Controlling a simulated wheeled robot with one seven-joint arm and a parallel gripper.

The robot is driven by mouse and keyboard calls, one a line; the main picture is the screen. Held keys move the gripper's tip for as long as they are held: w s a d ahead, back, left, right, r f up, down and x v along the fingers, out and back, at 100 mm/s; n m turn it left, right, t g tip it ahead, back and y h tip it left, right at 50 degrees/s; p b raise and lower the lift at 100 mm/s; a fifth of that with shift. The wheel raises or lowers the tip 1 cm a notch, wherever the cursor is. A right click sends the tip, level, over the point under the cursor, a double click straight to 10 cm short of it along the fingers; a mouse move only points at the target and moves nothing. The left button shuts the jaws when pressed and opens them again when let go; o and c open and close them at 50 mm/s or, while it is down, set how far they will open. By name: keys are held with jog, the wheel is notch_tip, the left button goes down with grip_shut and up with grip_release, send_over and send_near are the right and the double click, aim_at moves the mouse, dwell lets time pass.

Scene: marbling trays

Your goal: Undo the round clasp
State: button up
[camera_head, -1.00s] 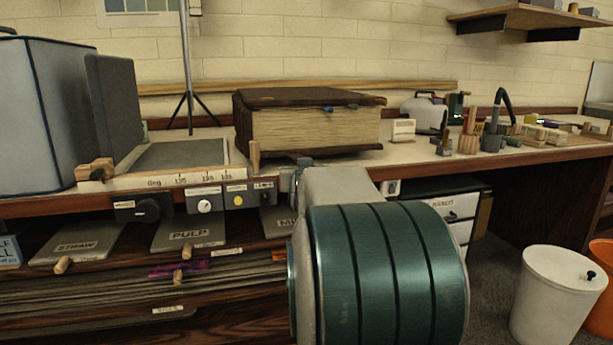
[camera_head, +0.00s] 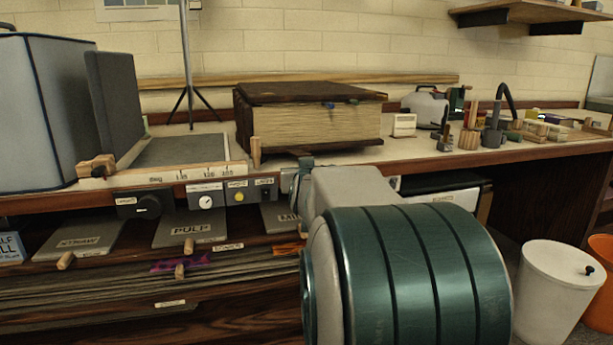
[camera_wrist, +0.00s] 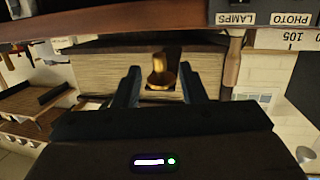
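A thick book (camera_head: 315,128) with a dark brown cover and cream page edges lies on the bench in the head view. Its page block also shows in the wrist view (camera_wrist: 104,72). A round brass clasp (camera_wrist: 160,76) shows in front of the pages in the wrist view. My gripper (camera_wrist: 160,82) is open, with one dark finger on each side of the clasp and visible gaps between. Whether a finger touches it, I cannot tell.
A wooden peg (camera_head: 255,152) stands at the bench edge left of the book. Labelled control boxes (camera_head: 205,197) sit under that edge. A grey case (camera_head: 425,108) and tool holders stand to the right. A white bin (camera_head: 553,295) is on the floor.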

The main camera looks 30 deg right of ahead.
jog(key=p+v, duration=0.4)
jog(key=v, duration=0.7)
jog(key=shift+r, duration=0.1)
